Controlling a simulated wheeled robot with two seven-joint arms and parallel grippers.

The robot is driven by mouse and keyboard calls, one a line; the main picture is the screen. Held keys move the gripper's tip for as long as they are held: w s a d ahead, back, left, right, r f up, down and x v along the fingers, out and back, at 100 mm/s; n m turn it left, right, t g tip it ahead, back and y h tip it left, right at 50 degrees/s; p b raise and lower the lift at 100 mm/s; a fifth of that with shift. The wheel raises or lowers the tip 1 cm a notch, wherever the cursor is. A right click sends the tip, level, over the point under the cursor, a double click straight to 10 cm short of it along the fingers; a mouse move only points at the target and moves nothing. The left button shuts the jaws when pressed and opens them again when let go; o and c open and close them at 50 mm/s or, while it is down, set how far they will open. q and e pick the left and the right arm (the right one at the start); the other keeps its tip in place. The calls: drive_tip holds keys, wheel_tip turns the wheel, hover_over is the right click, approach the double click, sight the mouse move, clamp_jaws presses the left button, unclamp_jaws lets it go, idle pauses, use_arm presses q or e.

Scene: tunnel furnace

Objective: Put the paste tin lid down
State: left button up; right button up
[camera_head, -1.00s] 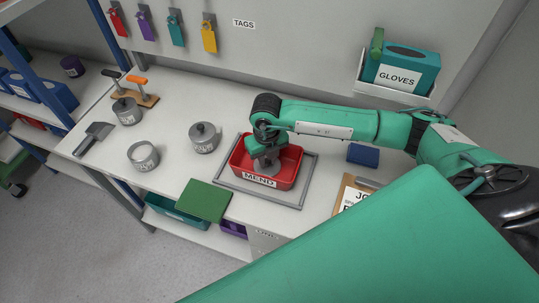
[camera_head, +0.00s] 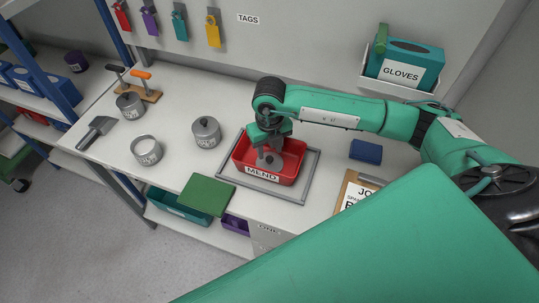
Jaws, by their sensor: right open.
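A round grey lid (camera_head: 275,161) with a dark knob lies inside the red tray (camera_head: 262,176) labelled MEND; it looks like the paste tin lid. My right gripper (camera_head: 268,155) is open just above the lid, pointing down, and partly hides it. An open grey tin (camera_head: 146,150) without a lid stands on the bench to the left; its label is too small to read. Two other grey tins, one in the middle (camera_head: 206,133) and one farther back (camera_head: 130,106), have lids on. My left gripper is out of view.
The red tray sits in a grey frame (camera_head: 312,165). A green board (camera_head: 207,195) lies at the bench's front edge. A scoop (camera_head: 96,130), a blue block (camera_head: 364,150) and a clipboard (camera_head: 352,192) lie around. The glove box (camera_head: 404,66) hangs behind my right arm.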

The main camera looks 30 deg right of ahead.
sight(269, 158)
wheel_tip(269, 158, up, 9)
drive_tip(key=b, duration=0.2)
drive_tip(key=shift+s+f, duration=0.1)
drive_tip(key=shift+f, duration=0.1)
idle(0.4)
